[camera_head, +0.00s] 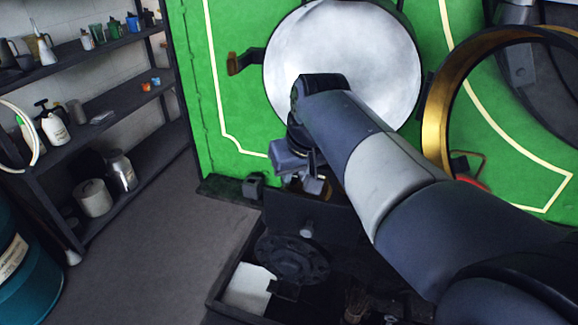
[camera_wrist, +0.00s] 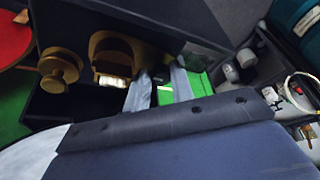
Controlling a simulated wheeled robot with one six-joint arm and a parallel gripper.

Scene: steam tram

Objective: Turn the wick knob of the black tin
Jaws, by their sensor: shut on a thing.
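The black tin (camera_wrist: 60,108) shows in the wrist view as a dark box with brass fittings on it. A round brass cap (camera_wrist: 60,72) and a brass burner collar (camera_wrist: 112,50) stand on its face. My gripper (camera_wrist: 161,78) has its two grey fingers beside the collar, tips at the tin. They are closed around a small dark piece between the tips, which appears to be the wick knob; it is mostly hidden. In the head view my gripper (camera_head: 305,182) reaches down beside the green panel, and my arm and wrist hide most of the tin.
A big round white disc (camera_head: 345,65) and an open brass-rimmed ring (camera_head: 437,110) are on the green wall (camera_head: 225,100) close to my arm. Below is an open dark box (camera_head: 225,300) with a round black part inside. Loaded shelves (camera_head: 100,120) stand left; the grey floor between is clear.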

